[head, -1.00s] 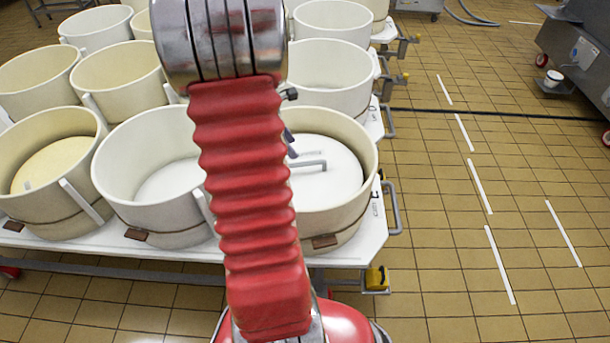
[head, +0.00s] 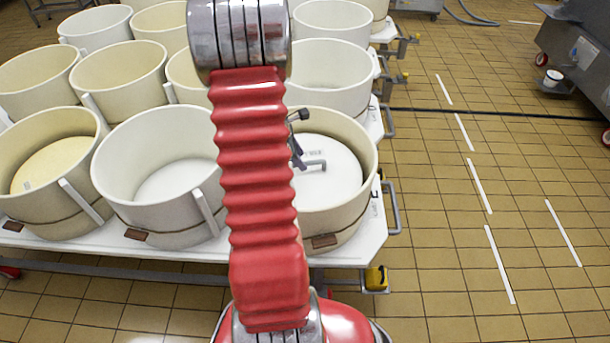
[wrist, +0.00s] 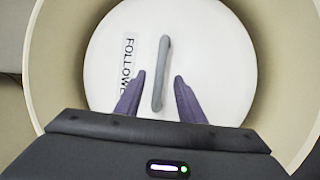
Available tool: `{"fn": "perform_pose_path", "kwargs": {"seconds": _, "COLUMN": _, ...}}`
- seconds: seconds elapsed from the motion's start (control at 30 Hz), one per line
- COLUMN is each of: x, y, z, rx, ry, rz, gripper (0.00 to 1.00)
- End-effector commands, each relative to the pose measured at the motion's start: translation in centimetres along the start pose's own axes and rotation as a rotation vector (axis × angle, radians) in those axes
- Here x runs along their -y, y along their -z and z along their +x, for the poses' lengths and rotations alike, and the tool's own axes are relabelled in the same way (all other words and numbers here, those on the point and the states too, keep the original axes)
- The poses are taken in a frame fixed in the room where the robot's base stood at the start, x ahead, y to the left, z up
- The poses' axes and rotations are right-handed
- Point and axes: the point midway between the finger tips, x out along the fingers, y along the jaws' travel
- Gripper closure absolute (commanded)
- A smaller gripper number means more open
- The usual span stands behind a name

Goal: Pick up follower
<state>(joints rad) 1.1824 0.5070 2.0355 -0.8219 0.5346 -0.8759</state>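The follower (wrist: 215,65) is a white round disc with a grey bar handle (wrist: 161,73) and a label reading "FOLLOWE…", partly cut off by a finger. In the head view the follower (head: 335,180) lies inside the front right cream vat (head: 369,165), partly behind my red arm. My gripper (wrist: 159,78) is open in the wrist view, its two purple-grey fingers apart on either side of the handle's lower part. The handle runs nearly upright in that picture. In the head view the fingertips (head: 298,160) show beside the handle. I cannot tell whether they touch it.
Several cream vats stand in rows on white tables, with an open vat (head: 165,180) to the left and one holding a yellowish disc (head: 55,165). The vat wall (wrist: 268,45) surrounds the gripper area.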

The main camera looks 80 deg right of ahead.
Motion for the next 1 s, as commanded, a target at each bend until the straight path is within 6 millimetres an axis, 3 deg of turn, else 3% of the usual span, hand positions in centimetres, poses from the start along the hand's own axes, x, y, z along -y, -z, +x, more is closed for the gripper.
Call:
{"fn": "perform_pose_path", "kwargs": {"seconds": 0.33, "x": 0.0, "y": 0.0, "z": 0.4, "rx": 0.000, "ry": 0.001, "rz": 0.001, "gripper": 0.64}}
{"fn": "perform_pose_path", "kwargs": {"seconds": 0.7, "x": 0.1, "y": 0.1, "z": 4.4, "rx": 0.001, "ry": 0.003, "rz": -0.001, "gripper": 0.64}}
{"fn": "perform_pose_path", "kwargs": {"seconds": 1.0, "x": 0.0, "y": 0.1, "z": 5.2, "rx": 0.000, "ry": 0.000, "rz": 0.000, "gripper": 0.64}}
